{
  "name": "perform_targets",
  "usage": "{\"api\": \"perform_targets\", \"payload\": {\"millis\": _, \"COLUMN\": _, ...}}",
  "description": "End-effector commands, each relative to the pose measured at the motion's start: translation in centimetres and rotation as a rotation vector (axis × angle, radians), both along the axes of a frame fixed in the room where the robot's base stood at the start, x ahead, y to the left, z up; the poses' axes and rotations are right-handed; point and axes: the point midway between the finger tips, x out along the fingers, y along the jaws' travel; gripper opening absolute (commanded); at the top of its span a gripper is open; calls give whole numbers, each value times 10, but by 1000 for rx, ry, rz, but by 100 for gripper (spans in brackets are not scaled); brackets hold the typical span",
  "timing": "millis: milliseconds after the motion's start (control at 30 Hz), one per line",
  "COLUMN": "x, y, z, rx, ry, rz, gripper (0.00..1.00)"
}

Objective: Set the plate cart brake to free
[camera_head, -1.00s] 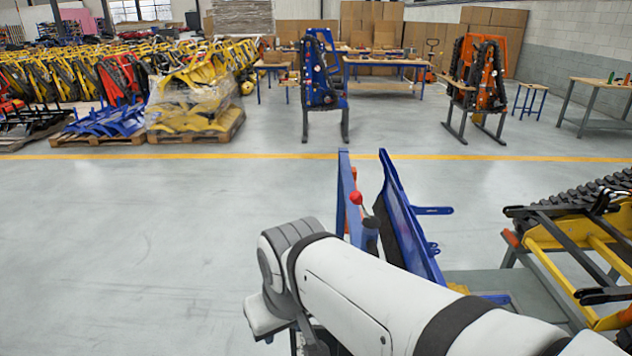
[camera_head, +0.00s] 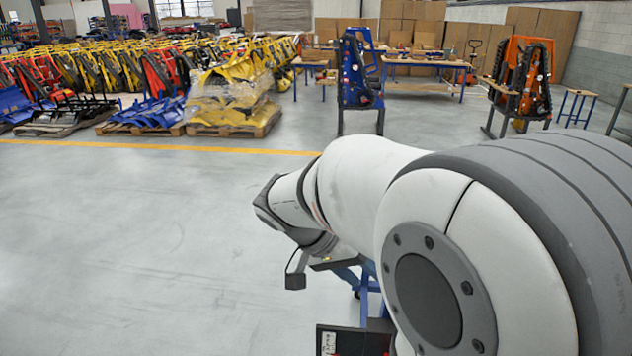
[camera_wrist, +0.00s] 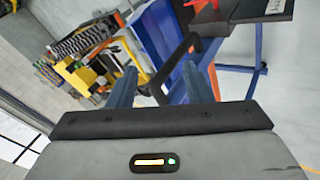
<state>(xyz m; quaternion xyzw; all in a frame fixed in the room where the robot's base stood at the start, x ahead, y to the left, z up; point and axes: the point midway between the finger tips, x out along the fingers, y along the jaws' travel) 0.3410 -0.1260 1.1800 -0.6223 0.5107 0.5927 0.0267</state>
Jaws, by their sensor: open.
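The frame and a dark bar lie beyond the fingers. In the head view my arm hides most of the cart, and only a bit of blue frame (camera_head: 370,292) shows below it. The brake's setting cannot be read.
Pallets (camera_head: 235,128), a blue rack (camera_head: 360,85) and an orange rack (camera_head: 525,80) stand behind. Floor at left is clear.

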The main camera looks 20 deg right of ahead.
Motion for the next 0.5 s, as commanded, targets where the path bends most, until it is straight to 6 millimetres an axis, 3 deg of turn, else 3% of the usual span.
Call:
{"api": "perform_targets", "payload": {"millis": 200, "x": 55, "y": -52, "z": 27, "rx": -537, "ry": -165, "rz": -287, "gripper": 45}}
{"api": "perform_targets", "payload": {"millis": 333, "x": 86, "y": -68, "z": 41, "rx": -800, "ry": -337, "rz": -358, "gripper": 45}}
{"api": "perform_targets", "payload": {"millis": 500, "x": 113, "y": -75, "z": 50, "rx": -995, "ry": -516, "rz": -383, "gripper": 45}}
